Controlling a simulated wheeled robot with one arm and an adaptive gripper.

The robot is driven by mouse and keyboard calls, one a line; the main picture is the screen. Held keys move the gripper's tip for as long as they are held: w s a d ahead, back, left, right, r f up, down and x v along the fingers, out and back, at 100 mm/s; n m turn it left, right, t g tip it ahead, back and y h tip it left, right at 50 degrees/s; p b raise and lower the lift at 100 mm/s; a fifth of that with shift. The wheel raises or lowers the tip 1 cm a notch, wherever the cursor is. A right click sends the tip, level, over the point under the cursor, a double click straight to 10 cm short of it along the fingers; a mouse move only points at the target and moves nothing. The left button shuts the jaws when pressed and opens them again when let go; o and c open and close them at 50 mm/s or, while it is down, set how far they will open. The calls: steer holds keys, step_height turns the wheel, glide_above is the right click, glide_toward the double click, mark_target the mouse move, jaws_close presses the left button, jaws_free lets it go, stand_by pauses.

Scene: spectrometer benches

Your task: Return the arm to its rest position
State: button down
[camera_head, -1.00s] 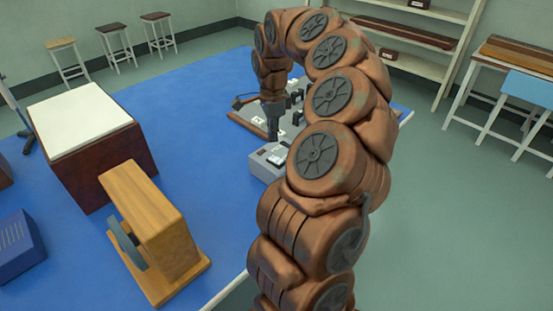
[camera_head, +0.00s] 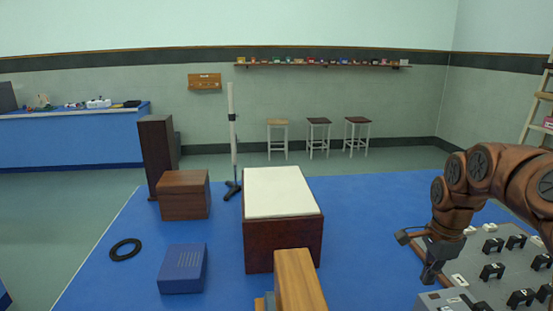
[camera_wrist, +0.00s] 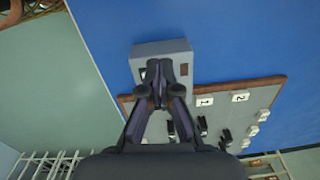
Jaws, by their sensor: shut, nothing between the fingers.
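My brown segmented arm (camera_head: 490,180) arches at the right of the head view and bends downward. My gripper (camera_head: 430,279) points down at its end, at the left edge of the grey switch panel. In the wrist view my gripper (camera_wrist: 158,75) is shut and empty, with its fingers together. They overlap the grey box (camera_wrist: 181,50) in that picture; I cannot tell whether they touch it.
A white-topped box (camera_head: 282,190), wooden block (camera_head: 300,285) and blue box (camera_head: 183,268) stand left of the arm.

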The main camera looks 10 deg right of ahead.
steer(key=s+a+r+n, duration=0.1)
steer(key=s+a+n, duration=0.45)
steer(key=a, duration=0.35)
steer(key=s+a+r+n, duration=0.2)
steer(key=s+a+n, duration=0.3)
steer(key=a, duration=0.4)
steer(key=s+a+f+n+g, duration=0.1)
steer(key=s+a+f+n, duration=0.1)
steer(key=s, duration=0.5)
steer(key=s+a+f+n+g+p, duration=0.1)
steer(key=s+a+f+n, duration=0.2)
steer(key=s+n, duration=0.3)
steer(key=shift+s+a+n, duration=0.35)
steer(key=shift+s+a, duration=0.1)
steer(key=shift+s, duration=0.2)
